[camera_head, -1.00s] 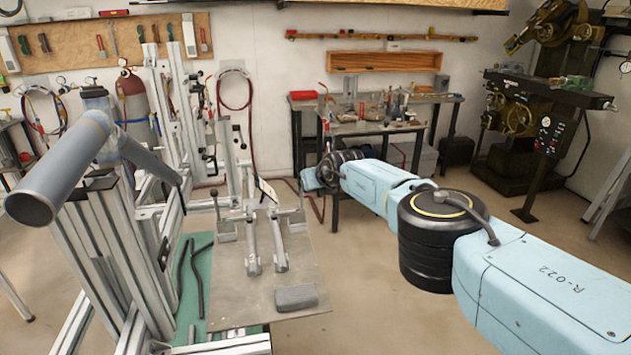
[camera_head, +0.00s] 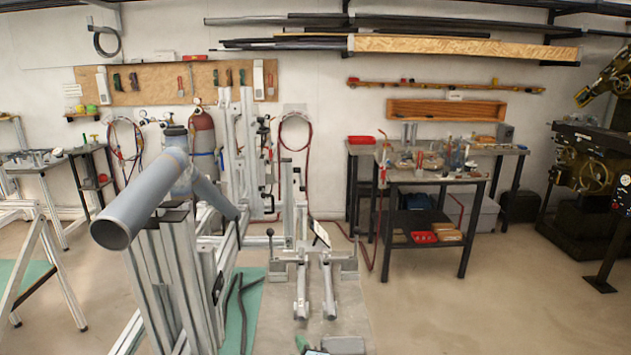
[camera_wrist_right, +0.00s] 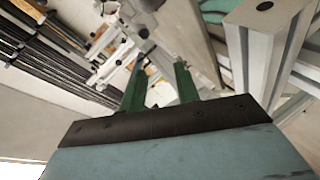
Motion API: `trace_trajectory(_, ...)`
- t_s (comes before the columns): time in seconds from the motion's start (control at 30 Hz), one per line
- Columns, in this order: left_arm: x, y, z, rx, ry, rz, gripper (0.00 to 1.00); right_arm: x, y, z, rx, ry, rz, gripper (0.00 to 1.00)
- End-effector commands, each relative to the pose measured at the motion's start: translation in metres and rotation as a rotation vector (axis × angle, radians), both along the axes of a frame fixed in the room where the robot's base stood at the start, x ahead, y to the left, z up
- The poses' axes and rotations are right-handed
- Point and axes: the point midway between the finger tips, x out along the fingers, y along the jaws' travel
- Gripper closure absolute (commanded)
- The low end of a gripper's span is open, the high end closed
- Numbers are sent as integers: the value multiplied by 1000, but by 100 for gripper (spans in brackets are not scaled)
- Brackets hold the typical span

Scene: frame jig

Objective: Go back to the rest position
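In the right wrist view my right gripper (camera_wrist_right: 160,85) shows two green fingers standing apart, with nothing seen between them. The jig's metal parts lie beyond it, partly cut off and tilted. In the head view neither arm shows clearly. A small green piece (camera_head: 302,342) peeks in at the bottom edge beside the grey block (camera_head: 343,345); I cannot tell whether it belongs to my gripper. My left gripper is not in view. The grey tube frame (camera_head: 145,200) rests on the jig's aluminium posts (camera_head: 175,270) at the left.
A metal plate (camera_head: 275,310) with two clamp bars (camera_head: 302,290) lies right of the posts. A workbench (camera_head: 440,180) with tools stands at the back wall, and a dark machine (camera_head: 590,180) at the far right. The floor (camera_head: 470,310) at right is clear.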

Motion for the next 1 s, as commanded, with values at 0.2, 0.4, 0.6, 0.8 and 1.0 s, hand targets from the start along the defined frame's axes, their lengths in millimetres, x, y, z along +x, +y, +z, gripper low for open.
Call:
trace_trajectory(0.2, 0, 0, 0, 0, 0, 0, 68, -81, -93, -34, 314, 375, -390, 68)
trace_trajectory(0.4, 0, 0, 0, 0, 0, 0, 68, -171, -170, -50, 483, 664, -665, 68)
trace_trajectory(0.6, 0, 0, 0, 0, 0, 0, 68, -234, -210, -47, 550, 823, -803, 68)
trace_trajectory(0.8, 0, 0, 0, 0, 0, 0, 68, -281, -235, -37, 580, 927, -886, 68)
trace_trajectory(1.0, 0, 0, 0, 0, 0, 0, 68, -323, -254, -24, 591, 1013, -952, 68)
